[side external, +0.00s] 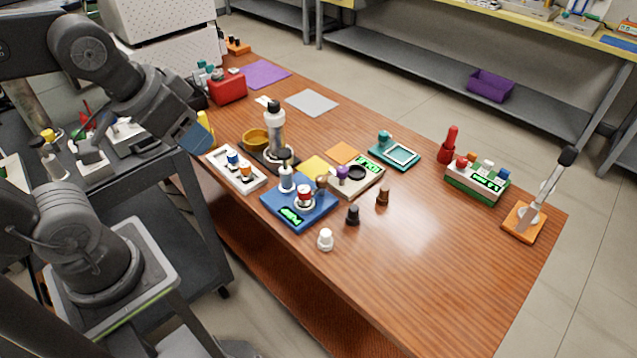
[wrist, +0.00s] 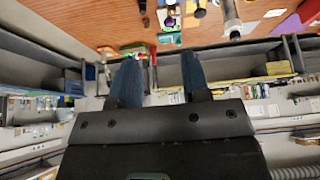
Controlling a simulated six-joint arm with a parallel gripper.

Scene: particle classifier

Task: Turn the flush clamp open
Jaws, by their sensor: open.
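No part is clearly marked as the flush clamp, so I cannot tell which it is. A white tray (side external: 222,172) near the table's left front edge holds small blue and orange-capped parts. A blue block (side external: 320,212) with a green display carries a red-and-white knob (side external: 305,197). A grey lever (side external: 550,185) with a black tip stands tilted up on an orange base (side external: 518,232) at the right end. My gripper (side external: 197,140) is above the table's left edge, apart from these parts. In the wrist view its two blue fingers (wrist: 160,75) are spread with nothing between them.
A dark-topped bottle (side external: 275,140) stands upright mid-table. A white-and-green block (side external: 478,185) and a red handle (side external: 449,148) stand to the right. Small pegs, including a white one (side external: 325,239), stand near the front. The front right tabletop (side external: 440,270) is clear.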

